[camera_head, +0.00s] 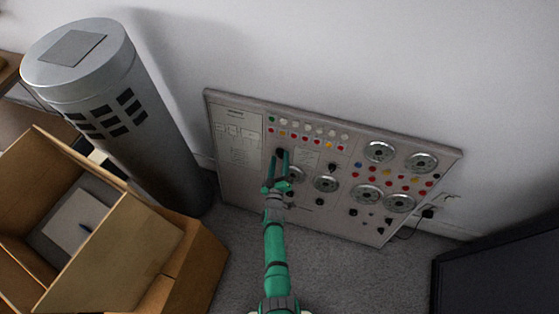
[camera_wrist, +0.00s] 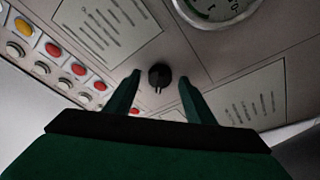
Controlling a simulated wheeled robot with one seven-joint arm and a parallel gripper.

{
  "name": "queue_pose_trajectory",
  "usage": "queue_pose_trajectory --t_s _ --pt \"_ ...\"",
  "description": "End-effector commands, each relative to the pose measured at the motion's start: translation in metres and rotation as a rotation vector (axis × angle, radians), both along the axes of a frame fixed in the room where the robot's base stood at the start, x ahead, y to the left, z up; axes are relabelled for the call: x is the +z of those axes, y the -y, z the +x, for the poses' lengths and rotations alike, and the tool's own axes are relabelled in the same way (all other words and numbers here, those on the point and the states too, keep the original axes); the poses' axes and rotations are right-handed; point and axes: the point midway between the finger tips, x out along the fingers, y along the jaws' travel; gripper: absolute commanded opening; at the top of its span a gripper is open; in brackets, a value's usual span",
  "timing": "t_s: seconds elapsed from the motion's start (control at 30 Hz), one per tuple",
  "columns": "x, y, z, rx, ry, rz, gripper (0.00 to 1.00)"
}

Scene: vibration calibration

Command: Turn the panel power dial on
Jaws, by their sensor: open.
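The control panel (camera_head: 235,165) leans against the wall, with rows of coloured buttons and lamps, round gauges and several small black knobs. My gripper (camera_head: 279,158) reaches up to the left part of its face. In the wrist view my gripper (camera_wrist: 158,80) is open, with one finger on each side of a small round black dial (camera_wrist: 159,75). The dial has a light pointer mark near its lower edge. A gap shows between the dial and each finger. In the head view my fingers partly cover this spot, and I cannot tell whether this is the power dial.
A grey metal cylinder (camera_head: 150,140) stands left of the panel. An open cardboard box (camera_head: 150,240) is at the lower left. A dark screen-like object (camera_head: 500,265) is at the lower right. Grey carpet (camera_head: 335,275) is clear in front of the panel.

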Motion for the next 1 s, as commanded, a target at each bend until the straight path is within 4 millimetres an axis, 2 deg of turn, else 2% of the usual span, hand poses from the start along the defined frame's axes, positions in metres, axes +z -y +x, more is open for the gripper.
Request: queue_pose_trajectory --t_s 0.23,0.27,0.4,0.43,0.77,1.0 --pt "-0.0001 -0.0001 0.0004 0.000 0.000 0.000 0.49" --pt "-0.0001 -0.0001 0.0004 0.000 0.000 0.000 0.44" --pt "-0.0001 0.0000 0.0003 0.000 0.000 0.000 0.11" --pt "-0.0002 -0.0001 0.0002 0.000 0.000 0.000 0.09" --pt "-0.0004 -0.0005 0.0003 -0.006 0.010 0.032 0.09" --pt "-0.0016 -0.0028 0.0005 -0.032 0.051 0.157 0.09"
